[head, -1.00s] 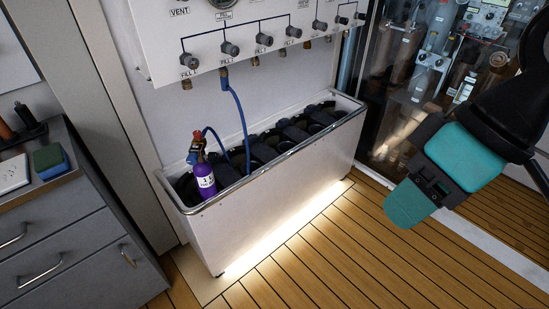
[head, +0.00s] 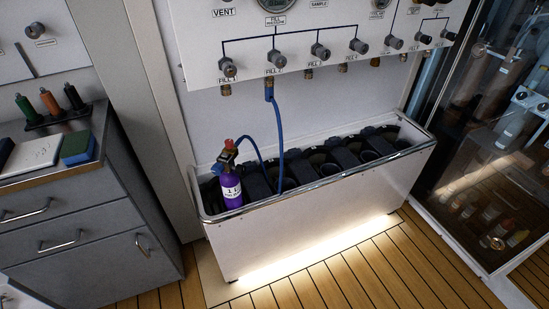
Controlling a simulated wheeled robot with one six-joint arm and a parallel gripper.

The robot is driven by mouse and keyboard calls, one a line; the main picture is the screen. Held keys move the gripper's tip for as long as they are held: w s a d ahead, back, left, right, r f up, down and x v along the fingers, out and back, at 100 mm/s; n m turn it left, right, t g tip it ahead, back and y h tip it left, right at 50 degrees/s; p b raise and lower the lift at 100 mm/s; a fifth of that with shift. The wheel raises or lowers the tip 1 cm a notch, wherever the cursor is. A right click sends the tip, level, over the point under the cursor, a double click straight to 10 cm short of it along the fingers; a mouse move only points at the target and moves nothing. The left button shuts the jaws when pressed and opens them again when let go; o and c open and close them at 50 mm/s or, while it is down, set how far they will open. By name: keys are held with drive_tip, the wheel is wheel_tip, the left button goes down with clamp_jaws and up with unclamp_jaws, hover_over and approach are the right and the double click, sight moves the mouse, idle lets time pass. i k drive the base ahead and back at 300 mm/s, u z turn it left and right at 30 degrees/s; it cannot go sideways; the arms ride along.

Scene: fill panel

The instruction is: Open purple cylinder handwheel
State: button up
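The purple cylinder (head: 231,192) stands upright in the leftmost slot of the white trough in the head view, with a white label on its side. Its valve with a red top (head: 229,145) sits at its upper end; whether that red part is the handwheel and how far it is turned is too small to tell. A blue hose (head: 277,140) runs from the panel's FILL 2 outlet down towards the trough and loops to the cylinder's valve. My gripper is not in view.
The white trough (head: 315,227) has several empty dark slots. The fill panel (head: 300,20) hangs above it. A grey drawer cabinet (head: 85,235) stands left and a glass-fronted cabinet (head: 480,190) right. Wooden floor (head: 360,275) in front is clear.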

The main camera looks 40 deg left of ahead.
sight(239, 169)
drive_tip(key=u, duration=0.35)
drive_tip(key=i, duration=0.85)
drive_tip(key=u, duration=0.6)
